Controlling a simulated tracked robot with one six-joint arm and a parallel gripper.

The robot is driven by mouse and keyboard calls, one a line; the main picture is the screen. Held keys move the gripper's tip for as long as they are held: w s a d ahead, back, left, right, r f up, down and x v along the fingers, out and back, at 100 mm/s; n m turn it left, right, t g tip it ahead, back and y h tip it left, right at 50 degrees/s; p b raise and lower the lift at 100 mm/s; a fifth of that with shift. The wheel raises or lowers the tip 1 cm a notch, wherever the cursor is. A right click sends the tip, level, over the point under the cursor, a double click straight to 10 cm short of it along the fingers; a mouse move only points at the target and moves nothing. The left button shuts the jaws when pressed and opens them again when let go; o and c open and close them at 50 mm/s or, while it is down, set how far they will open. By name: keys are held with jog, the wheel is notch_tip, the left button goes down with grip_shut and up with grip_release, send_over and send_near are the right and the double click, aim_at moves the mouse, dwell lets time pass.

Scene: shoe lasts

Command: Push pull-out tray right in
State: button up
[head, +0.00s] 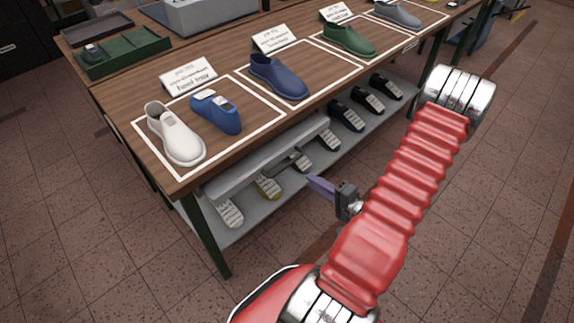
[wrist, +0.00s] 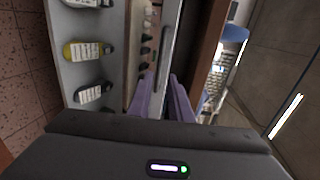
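The pull-out tray (head: 243,174) is a long grey tray under the front edge of the wooden bench top, and it stands out a little past that edge. A dark handle (head: 293,157) is on its front. In the wrist view the tray's front (wrist: 174,32) runs up the picture, turned on its side. My gripper (head: 313,182) is in front of the tray near the handle, apparently not touching it. In the wrist view the purple fingers of my gripper (wrist: 160,78) are apart with nothing between them. How deep the tray sits is hidden by the bench top.
The bench top (head: 235,68) carries white, blue, green and grey shoe lasts on outlined places with label cards. A lower shelf (head: 255,218) below the tray holds several lasts. A green bench leg (head: 208,240) stands at the near left. The tiled floor in front is clear.

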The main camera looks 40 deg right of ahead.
aim_at(286, 165)
jog(key=shift+w, duration=0.1)
jog(key=shift+x, duration=6.8)
jog(key=shift+d, duration=0.1)
jog(key=shift+c, duration=0.6)
jog(key=shift+f, duration=0.1)
grip_shut()
